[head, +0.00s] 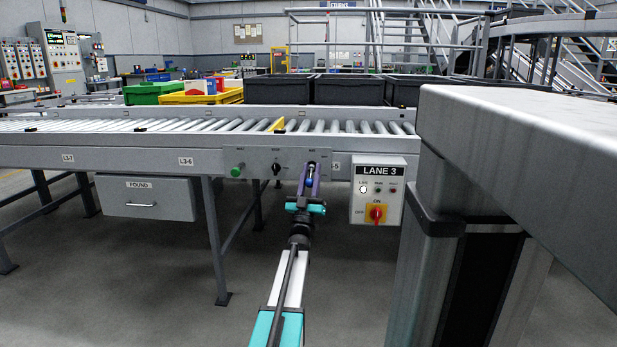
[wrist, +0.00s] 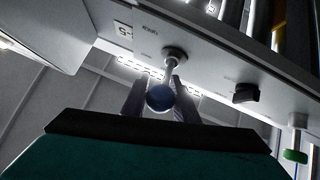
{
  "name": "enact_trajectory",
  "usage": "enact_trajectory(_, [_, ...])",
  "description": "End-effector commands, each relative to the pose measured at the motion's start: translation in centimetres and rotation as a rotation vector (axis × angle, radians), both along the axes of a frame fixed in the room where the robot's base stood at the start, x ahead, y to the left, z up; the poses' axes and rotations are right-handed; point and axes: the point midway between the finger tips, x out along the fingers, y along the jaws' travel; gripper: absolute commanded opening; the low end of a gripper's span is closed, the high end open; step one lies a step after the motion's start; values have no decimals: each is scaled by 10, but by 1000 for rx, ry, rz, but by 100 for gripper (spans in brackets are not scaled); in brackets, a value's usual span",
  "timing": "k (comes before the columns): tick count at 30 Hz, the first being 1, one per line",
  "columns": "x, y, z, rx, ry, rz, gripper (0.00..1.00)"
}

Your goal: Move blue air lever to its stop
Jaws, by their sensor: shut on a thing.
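The blue air lever has a round blue knob (head: 309,183) and stands at the right end of the grey panel on the conveyor's side rail. In the wrist view its blue ball (wrist: 160,97) sits on a thin metal stem that runs up to a round collar on the panel. My gripper (head: 308,186) reaches up to the lever from the front. In the wrist view my gripper's two fingers (wrist: 160,100) stand on either side of the ball, shut on it. The fingers partly hide the lever in the head view.
Left of the lever, the panel carries a black knob (head: 277,168) and a green button (head: 235,171). The LANE 3 box (head: 378,190) with a red switch hangs close on the right. A large grey structure (head: 520,150) fills the right. Crates (head: 277,89) stand behind the rollers.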

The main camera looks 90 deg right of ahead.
Motion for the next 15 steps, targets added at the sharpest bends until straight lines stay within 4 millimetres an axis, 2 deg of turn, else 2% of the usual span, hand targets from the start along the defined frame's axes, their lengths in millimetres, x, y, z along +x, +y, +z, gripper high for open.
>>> enact_trajectory(8, [-4, 0, 1, -3, -1, -5, 4])
enact_trajectory(9, [-4, 0, 1, -2, -1, -5, 33])
enact_trajectory(15, [-4, 0, 1, 0, 0, -4, 33])
